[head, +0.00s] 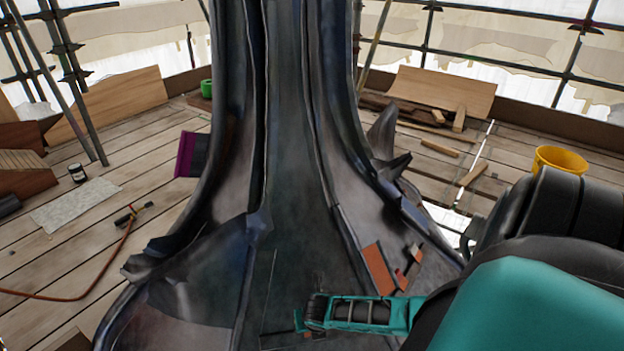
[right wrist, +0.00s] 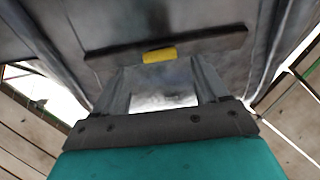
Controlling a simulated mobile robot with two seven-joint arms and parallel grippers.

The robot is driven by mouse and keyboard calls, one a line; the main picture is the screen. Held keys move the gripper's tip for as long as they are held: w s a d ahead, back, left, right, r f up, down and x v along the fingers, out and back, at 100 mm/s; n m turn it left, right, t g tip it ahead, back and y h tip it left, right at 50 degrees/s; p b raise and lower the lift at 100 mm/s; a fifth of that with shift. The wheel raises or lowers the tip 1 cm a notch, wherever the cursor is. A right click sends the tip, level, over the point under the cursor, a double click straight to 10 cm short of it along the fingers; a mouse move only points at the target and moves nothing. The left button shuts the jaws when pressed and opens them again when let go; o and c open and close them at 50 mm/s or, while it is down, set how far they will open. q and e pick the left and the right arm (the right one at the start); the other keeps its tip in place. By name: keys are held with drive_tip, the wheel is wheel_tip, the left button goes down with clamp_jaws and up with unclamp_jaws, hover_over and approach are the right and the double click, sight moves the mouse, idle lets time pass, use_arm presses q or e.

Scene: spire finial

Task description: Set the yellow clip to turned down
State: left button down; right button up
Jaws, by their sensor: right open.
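The yellow clip (right wrist: 159,55) shows in the right wrist view as a small block at the lower edge of a dark strip (right wrist: 210,42) on the grey metal. It looks in line with the strip's length; whether it is turned up or down I cannot tell. My right gripper (right wrist: 163,82) is open and empty, its two fingers apart just below the clip in the picture. In the head view my right gripper (head: 303,320) is low on the front of the dark spire (head: 310,130), and I cannot make out the clip there. My left gripper is not in view.
Orange-brown pieces (head: 378,268) lie on the spire's right flank. A torch (head: 130,213) with an orange hose, a jar (head: 77,172) and a pale sheet (head: 75,205) lie on the planks at left. A yellow bucket (head: 560,160) stands at right. Scaffold poles surround the deck.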

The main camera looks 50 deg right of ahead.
drive_tip(key=b+x, duration=0.2)
drive_tip(key=x, duration=0.3)
drive_tip(key=shift+f, duration=0.1)
drive_tip(key=shift+w+d+f+b, duration=0.15)
drive_tip(key=shift+w+f+b, duration=0.05)
drive_tip(key=shift+f+b, duration=0.4)
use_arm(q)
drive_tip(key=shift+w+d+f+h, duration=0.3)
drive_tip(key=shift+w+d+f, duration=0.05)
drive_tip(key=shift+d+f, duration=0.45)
use_arm(e)
drive_tip(key=shift+c, duration=0.4)
drive_tip(key=c, duration=1)
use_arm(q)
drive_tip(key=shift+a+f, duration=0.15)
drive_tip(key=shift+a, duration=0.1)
